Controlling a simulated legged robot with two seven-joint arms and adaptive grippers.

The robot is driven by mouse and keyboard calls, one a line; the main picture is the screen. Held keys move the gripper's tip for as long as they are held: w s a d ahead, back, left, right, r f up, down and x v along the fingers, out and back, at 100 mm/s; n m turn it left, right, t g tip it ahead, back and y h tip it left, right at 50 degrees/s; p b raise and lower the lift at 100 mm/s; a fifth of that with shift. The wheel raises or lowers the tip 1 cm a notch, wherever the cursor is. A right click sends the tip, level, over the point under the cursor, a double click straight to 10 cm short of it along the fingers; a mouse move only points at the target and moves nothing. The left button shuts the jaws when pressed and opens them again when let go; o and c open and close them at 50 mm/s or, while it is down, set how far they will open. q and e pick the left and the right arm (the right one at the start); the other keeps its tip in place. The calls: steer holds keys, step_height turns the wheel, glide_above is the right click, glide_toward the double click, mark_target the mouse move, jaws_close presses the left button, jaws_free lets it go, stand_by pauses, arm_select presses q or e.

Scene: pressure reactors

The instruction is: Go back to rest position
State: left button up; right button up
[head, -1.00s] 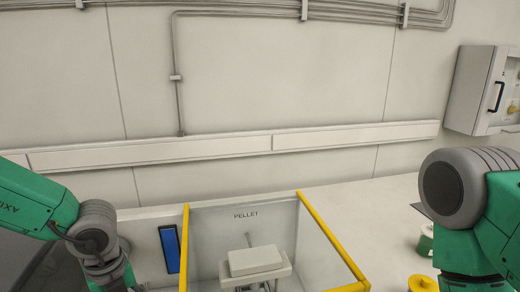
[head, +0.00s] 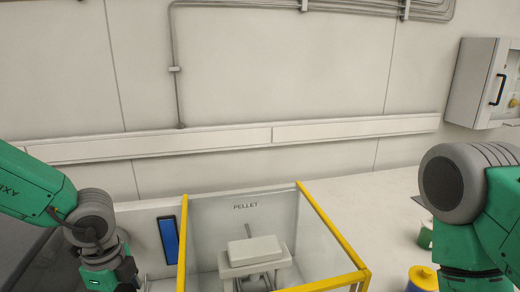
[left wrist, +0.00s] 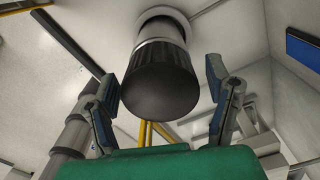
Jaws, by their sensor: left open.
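My left gripper (left wrist: 162,105) shows in the left wrist view with its two fingers spread apart, open. A black-capped cylinder (left wrist: 155,80) with a pale metal body lies between and beyond the fingers; neither finger appears to touch it. In the head view my left arm comes in from the left, and its gripper is cut off by the lower edge. My right arm stands at the right edge; its gripper is out of the picture.
A clear box labelled PELLET, with a yellow frame (head: 328,226), holds a white device (head: 254,250). A blue-screened panel (head: 169,240) stands left of it. A yellow-lidded container (head: 422,278) sits at the lower right. A wall cabinet (head: 480,85) hangs at right.

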arm_select(q)
steer(key=n+b, duration=0.2)
steer(key=n, duration=0.3)
steer(key=shift+f+n, duration=0.1)
steer(key=shift+n, duration=1.4)
steer(key=c, duration=1.3)
steer(key=shift+r+m+p, duration=0.3)
steer(key=shift+m+p, duration=0.5)
steer(key=shift+m, duration=0.2)
steer(key=m+p, duration=0.3)
steer(key=m, duration=0.2)
steer(key=shift+f+p, duration=0.1)
steer(key=shift+p, duration=0.3)
steer(key=shift+s+m, duration=0.15)
steer(key=shift+m, duration=0.35)
steer(key=shift+f, duration=0.1)
